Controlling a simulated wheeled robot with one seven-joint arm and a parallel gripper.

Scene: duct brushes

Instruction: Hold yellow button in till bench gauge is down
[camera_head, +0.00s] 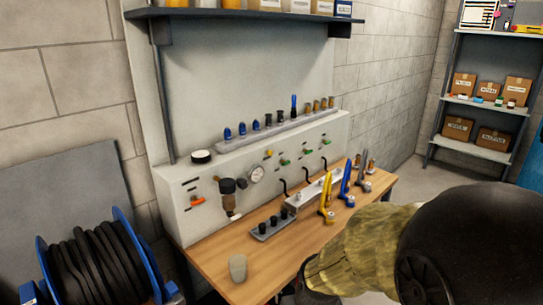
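The bench gauge (257,173) is a small round white dial on the front of the grey bench panel (190,222); its needle is too small to read. A small yellow piece (268,153) sits on the panel just above and right of the gauge; I cannot tell whether it is a button. A yellow-handled tool (326,198) stands on the bench to the right. My arm, with a tan sleeve and large black joint, fills the lower right. A dark part at its lower left end (309,282) may be my gripper; its fingers cannot be made out. It is apart from the gauge.
The wooden bench top (205,262) has a grey cup (238,268) near its front left. A small block with black pegs (271,226) and blue (346,182) and grey tools stand to the right. A hose reel (95,265) is at lower left.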

